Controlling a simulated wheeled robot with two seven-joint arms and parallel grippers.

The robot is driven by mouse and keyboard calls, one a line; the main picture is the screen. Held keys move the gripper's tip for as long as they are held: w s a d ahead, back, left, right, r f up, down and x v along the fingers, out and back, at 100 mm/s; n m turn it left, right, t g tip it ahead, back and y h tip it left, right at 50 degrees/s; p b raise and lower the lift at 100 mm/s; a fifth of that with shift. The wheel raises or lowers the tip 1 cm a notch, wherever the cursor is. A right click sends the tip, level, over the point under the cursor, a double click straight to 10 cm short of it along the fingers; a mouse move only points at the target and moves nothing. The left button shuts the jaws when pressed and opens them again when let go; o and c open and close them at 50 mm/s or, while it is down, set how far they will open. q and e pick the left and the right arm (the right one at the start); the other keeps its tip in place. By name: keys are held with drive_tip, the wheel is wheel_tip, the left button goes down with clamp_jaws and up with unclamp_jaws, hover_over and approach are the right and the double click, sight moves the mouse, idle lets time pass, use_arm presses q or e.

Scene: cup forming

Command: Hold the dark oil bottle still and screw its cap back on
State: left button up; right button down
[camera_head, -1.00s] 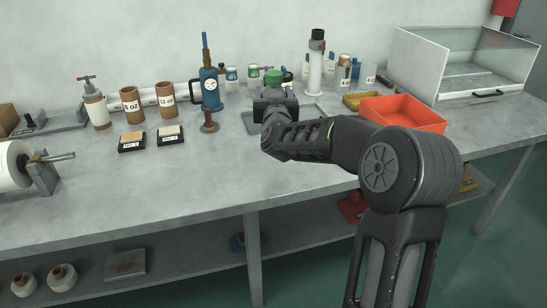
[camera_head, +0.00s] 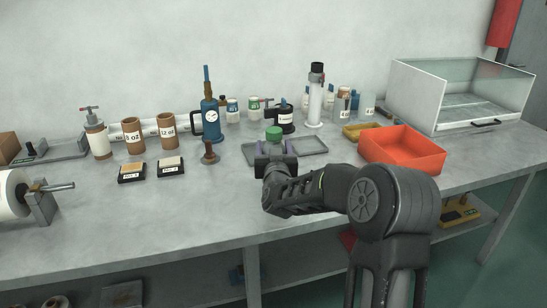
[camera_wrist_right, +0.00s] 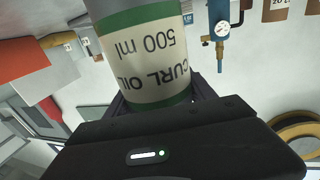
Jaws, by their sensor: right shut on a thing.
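A bottle with a green top (camera_head: 273,133) is in my right gripper (camera_head: 275,160), at the middle of the bench in the head view. In the right wrist view the bottle (camera_wrist_right: 140,45) fills the upper middle. Its pale label between green bands reads "CURL OIL 500 ml" and appears upside down. My right gripper is shut on it. The gripper hides the bottle's lower part in the head view, so I cannot tell whether it touches the bench. I cannot tell whether the green top is a cap or how it sits. My left gripper is not in view.
A shallow grey tray (camera_head: 310,150) lies just behind the gripper. An orange bin (camera_head: 403,157) stands to the right.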

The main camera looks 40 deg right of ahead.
drive_tip(key=shift+f, duration=1.55)
drive_tip(key=c, duration=0.8)
unclamp_jaws()
drive_tip(key=shift+f, duration=0.25)
drive_tip(key=o, duration=0.5)
drive_tip(key=shift+r, duration=0.1)
